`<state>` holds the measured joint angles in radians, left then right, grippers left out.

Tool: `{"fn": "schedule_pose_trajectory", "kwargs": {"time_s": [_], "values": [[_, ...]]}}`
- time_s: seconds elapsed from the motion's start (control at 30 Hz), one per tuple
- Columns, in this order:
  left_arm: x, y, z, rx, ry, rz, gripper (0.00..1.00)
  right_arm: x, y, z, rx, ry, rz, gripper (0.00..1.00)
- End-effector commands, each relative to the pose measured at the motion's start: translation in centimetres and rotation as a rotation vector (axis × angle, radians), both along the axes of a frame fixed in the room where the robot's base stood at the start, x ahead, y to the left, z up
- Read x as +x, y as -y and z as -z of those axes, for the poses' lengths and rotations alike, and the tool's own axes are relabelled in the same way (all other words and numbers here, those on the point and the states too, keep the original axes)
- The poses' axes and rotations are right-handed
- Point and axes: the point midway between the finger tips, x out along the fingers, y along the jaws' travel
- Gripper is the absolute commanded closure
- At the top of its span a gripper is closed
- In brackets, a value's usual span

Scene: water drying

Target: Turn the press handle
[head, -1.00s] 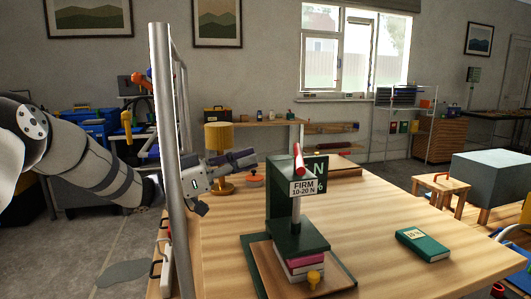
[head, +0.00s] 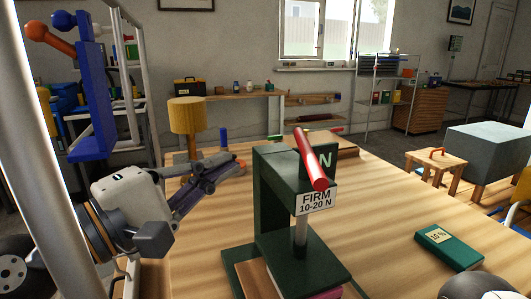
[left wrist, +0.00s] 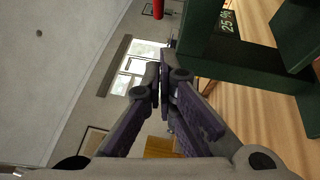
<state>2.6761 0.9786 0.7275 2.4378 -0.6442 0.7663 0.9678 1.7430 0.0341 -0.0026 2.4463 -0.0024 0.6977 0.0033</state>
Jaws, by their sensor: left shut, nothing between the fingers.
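The dark green press (head: 272,205) stands upright on the wooden table, with a white "FIRM 10-20 N" sign on its front. Its red bar handle (head: 312,160) lies slanted across the top. My left gripper (head: 238,164) is shut and empty, left of the press and apart from it, its purple-grey fingers pointing towards the press. In the left wrist view the closed fingers (left wrist: 165,70) are in the middle, the green press (left wrist: 240,60) is at right and part of the red handle (left wrist: 158,8) is at the top edge. My right gripper is not in view.
A metal post (head: 45,150) rises at far left. The table right of the press is mostly clear.

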Motion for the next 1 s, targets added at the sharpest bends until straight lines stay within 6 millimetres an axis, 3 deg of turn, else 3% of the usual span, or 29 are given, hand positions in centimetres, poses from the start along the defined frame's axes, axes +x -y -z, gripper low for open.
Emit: {"fn": "schedule_pose_trajectory", "kwargs": {"time_s": [0.2,0.4,1.0], "values": [[3.4,3.2,-1.2,0.003,0.01,0.001,1.0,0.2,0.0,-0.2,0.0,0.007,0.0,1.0],[3.6,6.2,-2.1,0.002,0.012,0.002,1.0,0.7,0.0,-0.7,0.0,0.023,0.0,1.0],[4.4,7.9,-2.2,-0.002,0.009,-0.002,1.0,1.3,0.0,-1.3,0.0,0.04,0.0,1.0]]}}
